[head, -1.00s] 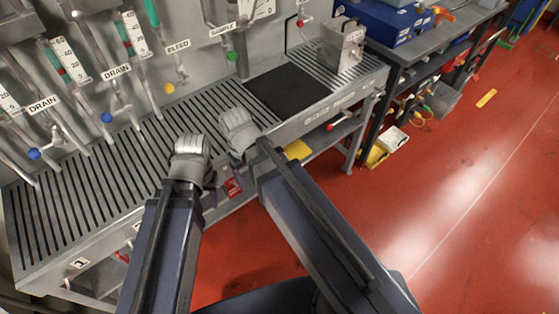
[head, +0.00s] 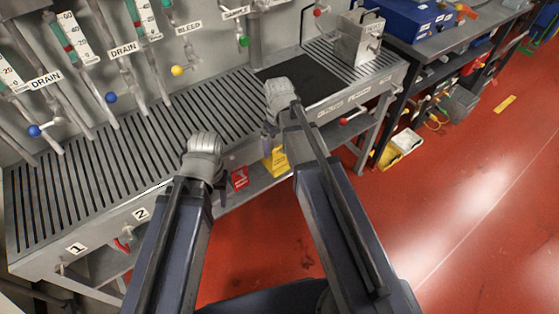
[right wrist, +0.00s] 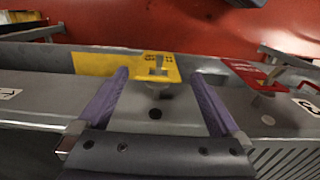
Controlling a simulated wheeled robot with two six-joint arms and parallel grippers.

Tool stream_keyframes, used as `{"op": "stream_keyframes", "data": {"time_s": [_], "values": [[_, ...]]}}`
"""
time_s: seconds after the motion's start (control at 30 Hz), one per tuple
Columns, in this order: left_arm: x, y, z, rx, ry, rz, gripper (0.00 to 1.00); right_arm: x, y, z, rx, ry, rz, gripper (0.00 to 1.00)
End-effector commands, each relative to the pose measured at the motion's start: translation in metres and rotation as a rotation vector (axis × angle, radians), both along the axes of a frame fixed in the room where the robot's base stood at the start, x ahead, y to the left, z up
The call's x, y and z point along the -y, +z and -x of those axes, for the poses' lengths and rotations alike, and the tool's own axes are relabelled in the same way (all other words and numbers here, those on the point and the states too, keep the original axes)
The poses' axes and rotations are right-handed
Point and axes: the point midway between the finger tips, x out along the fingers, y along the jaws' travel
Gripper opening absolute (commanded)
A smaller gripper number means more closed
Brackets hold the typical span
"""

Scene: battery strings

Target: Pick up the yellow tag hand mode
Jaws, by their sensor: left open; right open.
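The yellow tag (head: 276,161) hangs at the front edge of the grey slatted bench. It also shows in the right wrist view (right wrist: 98,64), with dark print and a small metal peg at its right end. My right gripper (head: 269,130) is at the bench edge just above the tag. In the right wrist view my right gripper (right wrist: 160,74) is open, its purple fingers spread either side of the peg end; contact cannot be told. My left gripper (head: 221,185) is open and empty by the bench front, beside a red tag (head: 239,178); its fingers are partly hidden.
The slatted bench (head: 150,190) runs along a wall of pipes and valves. The red tag in the right wrist view (right wrist: 255,76) hangs right of the yellow one. A metal box (head: 357,40) stands on the bench. Red floor (head: 440,210) is open at right.

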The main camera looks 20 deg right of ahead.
Motion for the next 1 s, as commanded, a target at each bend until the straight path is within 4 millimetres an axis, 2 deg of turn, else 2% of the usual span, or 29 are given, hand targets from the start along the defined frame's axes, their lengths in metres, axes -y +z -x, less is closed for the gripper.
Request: {"op": "stream_keyframes", "data": {"time_s": [0.17,0.57,0.87,1.0], "values": [[0.0,-0.005,0.0,0.0,0.0,0.0,0.5,0.0,-0.005,0.0,0.0,0.0,0.0,1.0],[0.0,-0.051,0.0,0.0,-0.001,0.0,0.5,0.003,-0.051,0.0,0.0,0.0,0.0,1.0],[0.0,-0.051,0.0,0.0,-0.001,0.0,0.5,0.003,-0.051,0.0,0.0,0.0,0.0,1.0],[0.0,-0.051,0.0,0.0,-0.001,0.0,0.5,0.003,-0.051,0.0,0.0,0.0,0.0,0.85]]}}
